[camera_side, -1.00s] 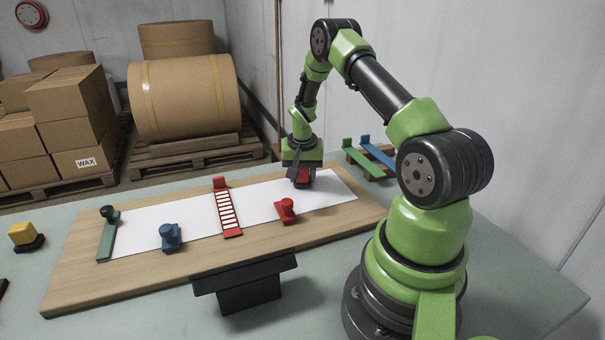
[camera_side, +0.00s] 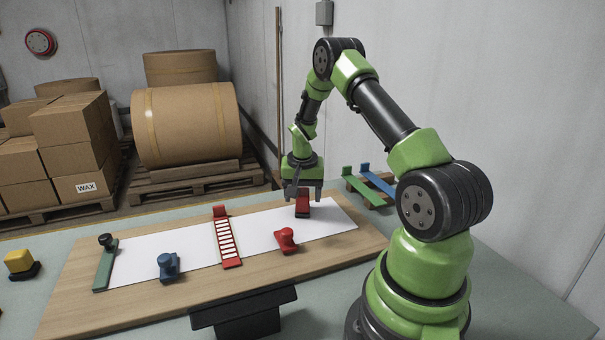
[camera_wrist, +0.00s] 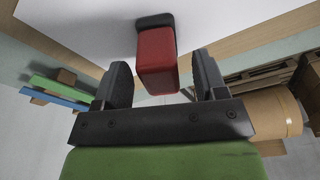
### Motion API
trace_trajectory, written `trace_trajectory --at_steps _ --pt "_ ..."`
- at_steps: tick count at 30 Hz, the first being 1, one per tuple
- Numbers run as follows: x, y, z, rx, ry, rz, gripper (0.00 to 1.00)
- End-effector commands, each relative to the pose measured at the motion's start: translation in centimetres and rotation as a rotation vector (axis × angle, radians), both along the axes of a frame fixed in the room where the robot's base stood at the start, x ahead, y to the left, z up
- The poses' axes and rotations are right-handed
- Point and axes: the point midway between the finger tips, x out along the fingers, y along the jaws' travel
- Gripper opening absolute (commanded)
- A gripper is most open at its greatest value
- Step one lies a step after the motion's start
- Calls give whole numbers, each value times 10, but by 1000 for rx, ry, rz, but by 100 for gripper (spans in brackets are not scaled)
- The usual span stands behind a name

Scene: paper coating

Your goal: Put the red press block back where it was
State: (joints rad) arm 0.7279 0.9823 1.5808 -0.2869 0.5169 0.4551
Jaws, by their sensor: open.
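The red press block (camera_side: 302,205) has a red body on a dark base and stands on the right part of the white paper sheet (camera_side: 330,203). My gripper (camera_side: 303,197) is open just above the block. In the wrist view the red block (camera_wrist: 156,60) shows beyond and between the two dark fingers of my gripper (camera_wrist: 160,82), with a gap on both sides. Its dark base meets the white paper (camera_wrist: 85,25).
On the wooden board (camera_side: 75,300) are a red ladder-like strip (camera_side: 229,240), a red clamp (camera_side: 286,240), a blue clamp (camera_side: 168,267) and a green bar (camera_side: 105,265). A yellow block (camera_side: 19,262) stands left. Green (camera_side: 370,188) and blue (camera_side: 380,181) bars lie right.

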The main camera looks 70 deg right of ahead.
Motion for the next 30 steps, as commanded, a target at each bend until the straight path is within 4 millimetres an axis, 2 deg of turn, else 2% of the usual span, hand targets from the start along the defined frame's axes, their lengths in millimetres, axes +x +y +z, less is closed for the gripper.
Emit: trace_trajectory --at_steps 3,9,17,20,23,24,26,30 --pt "-1 4 29 -3 -5 0 65" --pt "-3 10 69 -3 -4 0 65" --pt "-3 20 98 -3 -11 18 65" --pt "3 41 124 -15 -48 72 65" --pt "6 79 162 -28 -107 163 65" --pt "5 97 177 -32 -134 207 65" --pt "-1 125 199 -37 -177 276 65" --pt "-27 185 236 -38 -281 433 65"
